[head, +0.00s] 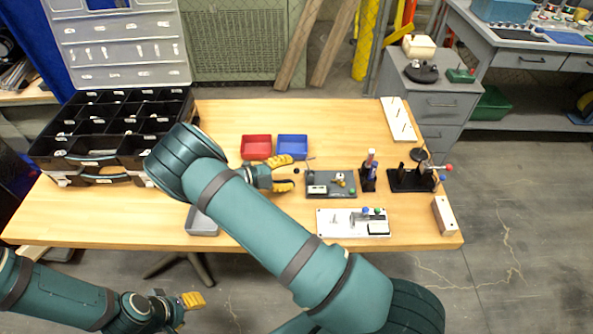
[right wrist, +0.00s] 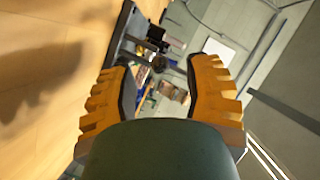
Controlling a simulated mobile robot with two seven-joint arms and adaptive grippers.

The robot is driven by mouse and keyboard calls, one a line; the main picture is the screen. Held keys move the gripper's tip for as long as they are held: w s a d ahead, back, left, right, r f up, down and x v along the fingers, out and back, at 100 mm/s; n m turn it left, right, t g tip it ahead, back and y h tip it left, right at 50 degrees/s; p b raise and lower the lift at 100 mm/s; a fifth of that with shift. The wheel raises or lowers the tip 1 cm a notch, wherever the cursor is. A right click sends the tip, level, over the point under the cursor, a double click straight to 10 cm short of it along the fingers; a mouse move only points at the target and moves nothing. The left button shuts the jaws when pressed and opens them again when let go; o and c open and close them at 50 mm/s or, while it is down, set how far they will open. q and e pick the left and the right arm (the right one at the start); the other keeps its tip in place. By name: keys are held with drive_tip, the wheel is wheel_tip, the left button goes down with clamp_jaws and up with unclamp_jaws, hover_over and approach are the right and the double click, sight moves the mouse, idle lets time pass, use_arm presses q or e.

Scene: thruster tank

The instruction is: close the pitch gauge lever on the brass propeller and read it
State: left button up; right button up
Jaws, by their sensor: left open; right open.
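My right gripper (head: 285,173) is above the table, just left of a small dark grey fixture (head: 331,190). The fixture has a white block, a dark post at its left end and a small yellowish part on top. I cannot make out for certain which part is the brass propeller or the gauge lever. In the right wrist view the yellow fingers (right wrist: 160,85) are apart with nothing between them; a dark base with a round-ended part (right wrist: 158,63) shows beyond them. My left gripper (head: 190,300) is open and empty, low in front of the table.
A red bin (head: 256,147) and a blue bin (head: 292,147) stand behind the right gripper. A white plate (head: 353,230) lies in front of the fixture. Dark stands (head: 368,180) are to its right. A compartment case (head: 100,130) fills the left. My right arm covers the table's middle front.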

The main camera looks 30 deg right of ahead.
drive_tip(key=shift+x, duration=1.45)
clamp_jaws()
